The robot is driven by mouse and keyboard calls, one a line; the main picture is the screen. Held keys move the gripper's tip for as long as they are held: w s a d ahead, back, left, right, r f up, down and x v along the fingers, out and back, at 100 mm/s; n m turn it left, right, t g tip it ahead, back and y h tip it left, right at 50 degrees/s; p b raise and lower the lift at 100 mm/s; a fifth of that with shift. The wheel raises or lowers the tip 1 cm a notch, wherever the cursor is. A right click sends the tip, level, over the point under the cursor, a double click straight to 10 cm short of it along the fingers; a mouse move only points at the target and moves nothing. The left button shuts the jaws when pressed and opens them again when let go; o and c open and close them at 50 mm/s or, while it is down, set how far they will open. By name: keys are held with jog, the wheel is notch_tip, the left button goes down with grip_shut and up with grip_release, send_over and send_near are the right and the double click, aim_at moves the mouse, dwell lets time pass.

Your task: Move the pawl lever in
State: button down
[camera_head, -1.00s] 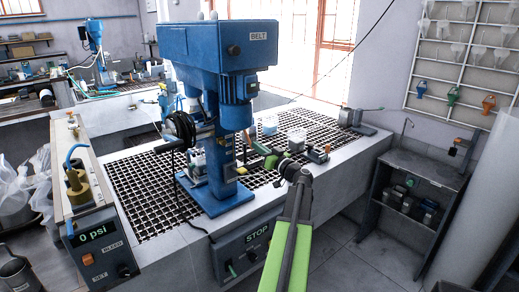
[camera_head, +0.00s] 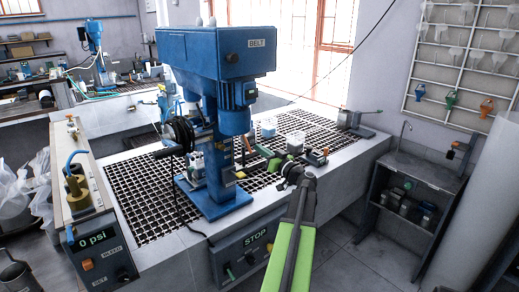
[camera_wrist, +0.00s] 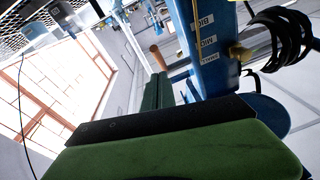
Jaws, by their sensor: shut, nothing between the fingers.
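A blue flotation machine (camera_head: 216,58) with a blue column stands on the grated bench. A lever with a brown handle (camera_wrist: 157,55) shows beside the column (camera_wrist: 215,50) in the wrist view; I take it for the pawl lever. In the head view, a small brown handle (camera_head: 262,151) lies right of the column. My gripper (camera_head: 274,163) is close to this handle, shut and empty. Its green fingers (camera_wrist: 153,92) point toward the handle in the wrist view. I cannot tell whether they touch it. The lever's pivot is not clearly visible.
A clear container (camera_head: 295,142) and a small device (camera_head: 317,156) stand on the bench right of my gripper. A control panel marked STOP (camera_head: 250,243) is on the bench front. Black coiled hose (camera_wrist: 283,38) hangs by the column. The grating (camera_head: 150,200) left of the machine is mostly clear.

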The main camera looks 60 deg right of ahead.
jog(key=s+a+f+b, duration=0.2)
jog(key=s+f+b, duration=0.3)
jog(key=s+b, duration=0.2)
jog(key=shift+v, duration=0.8)
jog(key=shift+f, duration=0.1)
